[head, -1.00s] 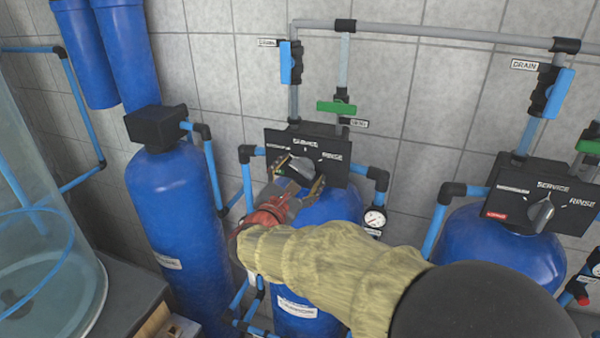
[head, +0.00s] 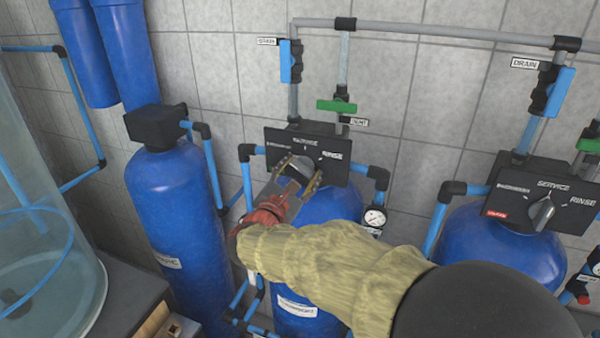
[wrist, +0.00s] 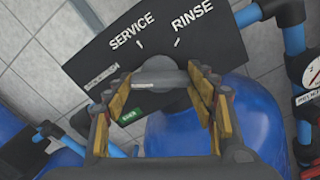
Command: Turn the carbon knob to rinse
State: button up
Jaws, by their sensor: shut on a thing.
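The knob is a grey round dial with a raised bar on a black panel (head: 337,170) above the middle blue tank (head: 330,205). The panel carries the words SERVICE and RINSE. In the wrist view the knob (wrist: 159,73) lies between the fingers of my gripper (wrist: 162,92), its bar running across from one finger to the other. My gripper (head: 299,175) is shut on the knob in the head view too. The fingers cover part of the knob, so its exact pointing is hard to tell. A small green label (wrist: 135,117) shows on the panel below the left finger.
A second black panel (head: 530,190) with its own knob and a red label stands at right above another blue tank (head: 505,245). A pressure gauge (head: 375,217) and blue pipes flank the middle tank. A valve with a green handle (head: 337,106) is above the panel.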

jog(key=shift+f+m+b, duration=0.15)
jog(key=shift+m+b, duration=0.15)
jog(key=shift+b, duration=0.4)
jog(key=m+b, duration=2)
jog(key=b, duration=1.7)
jog(key=shift+f+m, duration=0.1)
jog(key=shift+m, duration=0.3)
jog(key=shift+m+b, duration=0.55)
jog(key=shift+m, duration=0.65)
jog(key=o, duration=1.2)
jog(key=shift+r, duration=0.2)
jog(key=shift+c, duration=0.2)
